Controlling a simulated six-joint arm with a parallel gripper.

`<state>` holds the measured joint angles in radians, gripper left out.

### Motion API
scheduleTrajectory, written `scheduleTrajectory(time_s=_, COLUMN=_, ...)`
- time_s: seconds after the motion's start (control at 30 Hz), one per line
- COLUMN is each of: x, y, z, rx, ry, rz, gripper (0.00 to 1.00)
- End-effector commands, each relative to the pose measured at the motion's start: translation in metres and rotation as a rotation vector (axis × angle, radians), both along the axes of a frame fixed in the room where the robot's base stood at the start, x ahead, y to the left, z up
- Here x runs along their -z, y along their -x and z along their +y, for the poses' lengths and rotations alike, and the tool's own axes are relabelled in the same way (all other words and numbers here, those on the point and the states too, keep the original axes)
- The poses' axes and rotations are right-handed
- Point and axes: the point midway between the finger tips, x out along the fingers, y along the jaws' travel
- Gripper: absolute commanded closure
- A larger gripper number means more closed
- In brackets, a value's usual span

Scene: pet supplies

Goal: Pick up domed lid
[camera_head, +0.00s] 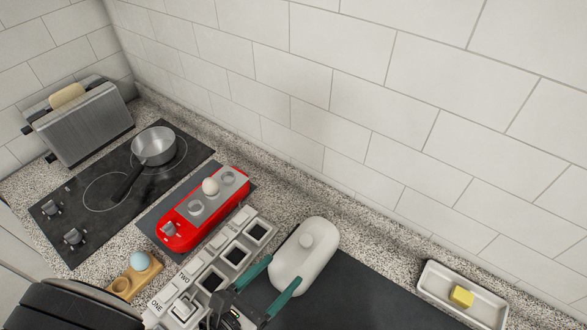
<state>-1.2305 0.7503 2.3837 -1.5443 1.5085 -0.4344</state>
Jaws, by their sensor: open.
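The white domed lid (312,262) with a small round knob on top sits on a dark mat (350,300) at the lower middle of the camera_head view. My gripper (283,269) comes in from the bottom edge with its two green fingers apart. Its fingertips are at the near-left end of the lid, one at each side. I cannot tell whether they touch it or are above it. A white rectangular dish (483,305) with a yellow butter block (461,297) lies uncovered at the right.
A white block with square wells (200,262) lies close left of my gripper. Beyond it are a red egg cooker (172,238) holding one egg, a black hob (95,222) with a metal pan (154,147), and a toaster (88,125). A wooden egg holder (120,285) stands lower left. A tiled wall rises behind.

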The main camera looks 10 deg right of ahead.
Motion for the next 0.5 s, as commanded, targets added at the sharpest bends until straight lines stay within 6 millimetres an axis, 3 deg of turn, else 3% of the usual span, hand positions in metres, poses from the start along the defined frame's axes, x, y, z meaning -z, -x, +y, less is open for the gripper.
scheduleTrajectory(time_s=0.07, x=0.005, y=-0.007, z=-0.004, rx=-0.027, ry=0.02, rz=0.007, gripper=0.27)
scheduleTrajectory(time_s=0.3, x=0.025, y=-0.052, z=-0.05, rx=-0.018, ry=0.017, rz=0.008, gripper=0.27)
scheduleTrajectory(time_s=0.5, x=0.033, y=-0.07, z=-0.066, rx=-0.022, ry=0.013, rz=0.007, gripper=0.27)
